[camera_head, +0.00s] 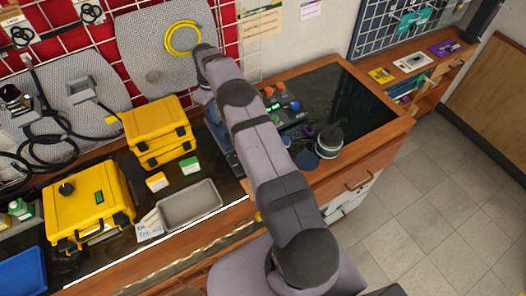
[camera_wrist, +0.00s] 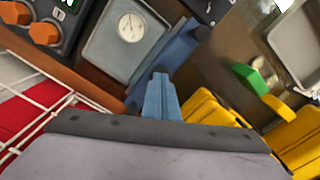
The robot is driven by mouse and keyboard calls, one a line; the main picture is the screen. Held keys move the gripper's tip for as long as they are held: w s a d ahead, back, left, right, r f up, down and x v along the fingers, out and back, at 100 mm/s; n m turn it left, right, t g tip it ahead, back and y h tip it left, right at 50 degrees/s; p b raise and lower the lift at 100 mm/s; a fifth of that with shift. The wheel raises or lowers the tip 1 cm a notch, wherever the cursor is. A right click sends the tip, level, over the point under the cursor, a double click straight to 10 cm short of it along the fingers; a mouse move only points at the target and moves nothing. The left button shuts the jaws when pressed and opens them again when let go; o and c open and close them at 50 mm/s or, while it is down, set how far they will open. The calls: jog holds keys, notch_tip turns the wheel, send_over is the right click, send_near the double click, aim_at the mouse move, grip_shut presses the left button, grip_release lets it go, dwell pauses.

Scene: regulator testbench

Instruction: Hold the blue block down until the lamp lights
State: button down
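My gripper (camera_wrist: 160,76) shows in the wrist view as two light-blue fingers pressed together, with nothing seen between them. Its fingertips overlap the near end of a darker blue block (camera_wrist: 187,47) in the picture. I cannot tell whether they touch it. The block lies beside a grey-blue panel (camera_wrist: 98,42) with a round white gauge (camera_wrist: 131,27). In the head view, my arm hides most of the gripper, and a blue part (camera_head: 221,132) shows left of the arm. I cannot clearly make out the lamp or whether it is lit.
Yellow cases (camera_head: 157,125), a grey tray (camera_head: 190,204) and small green and yellow boxes (camera_head: 190,165) stand left. The dark counter (camera_head: 350,95) is mostly clear at right.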

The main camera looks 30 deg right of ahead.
notch_tip(320, 180, up, 9)
jog(key=p, duration=0.5)
dwell(0.8)
dwell(0.5)
jog(key=s+a+r+m+b, duration=0.2)
jog(key=s, duration=0.6)
jog(key=s+a+r+m+b, duration=0.1)
jog(key=s+a+r+b, duration=0.15)
jog(key=s, duration=0.55)
jog(key=s+a+f+m+b, duration=0.1)
jog(key=s+f, duration=0.1)
jog(key=s, duration=0.8)
jog(key=s+a+f+m+b, duration=0.1)
jog(key=s+f+m+b, duration=0.1)
jog(key=s, duration=0.8)
jog(key=shift+f, duration=0.7)
jog(key=shift+s, duration=0.1)
